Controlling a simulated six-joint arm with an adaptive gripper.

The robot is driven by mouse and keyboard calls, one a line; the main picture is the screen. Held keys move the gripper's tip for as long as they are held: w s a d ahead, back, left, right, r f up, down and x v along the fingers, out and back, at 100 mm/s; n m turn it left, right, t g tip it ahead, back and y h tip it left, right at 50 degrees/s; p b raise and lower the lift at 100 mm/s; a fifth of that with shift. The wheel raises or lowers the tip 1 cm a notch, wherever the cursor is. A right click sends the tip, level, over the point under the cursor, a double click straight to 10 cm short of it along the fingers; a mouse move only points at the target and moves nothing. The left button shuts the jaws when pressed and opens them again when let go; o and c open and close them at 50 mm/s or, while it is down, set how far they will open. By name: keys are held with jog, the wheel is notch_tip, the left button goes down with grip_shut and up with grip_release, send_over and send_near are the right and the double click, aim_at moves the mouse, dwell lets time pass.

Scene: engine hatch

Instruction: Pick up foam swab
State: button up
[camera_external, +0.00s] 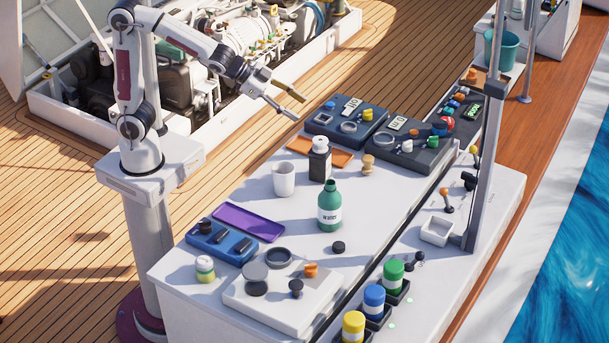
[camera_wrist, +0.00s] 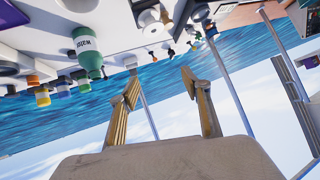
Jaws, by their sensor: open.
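I cannot tell for sure which thing is the foam swab. A small stick with an orange end (camera_external: 447,197) stands by the white square dish on the right part of the bench, and it may be the swab. My gripper (camera_external: 300,109) is open and empty, high above the far left edge of the bench, well apart from that stick. In the wrist view, my two fingers (camera_wrist: 160,80) are spread with nothing between them. That view is upside down, with sea and sky behind the fingers.
A green bottle (camera_external: 330,211), a white cup (camera_external: 284,179) and a dark bottle (camera_external: 320,165) stand mid-bench. Dark trays (camera_external: 345,127) hold small parts at the back. A metal post (camera_external: 482,150) rises on the right. Jars with coloured lids (camera_external: 374,298) line the front.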

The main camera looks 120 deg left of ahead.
jog(key=w+a+f+m+t+h, duration=0.1)
jog(key=w+a+f+t+h, duration=0.2)
jog(key=w+a+f, duration=0.8)
jog(key=a+f, duration=0.2)
jog(key=a, duration=0.1)
jog(key=shift+w, duration=0.35)
send_near(367, 163)
jog(key=a+f, duration=0.1)
jog(key=w+a+f, duration=0.1)
jog(key=f, duration=0.1)
jog(key=shift+w+a, duration=0.15)
jog(key=shift+w+a+f, duration=0.1)
jog(key=shift+w, duration=0.45)
jog(key=shift+x, duration=3.15)
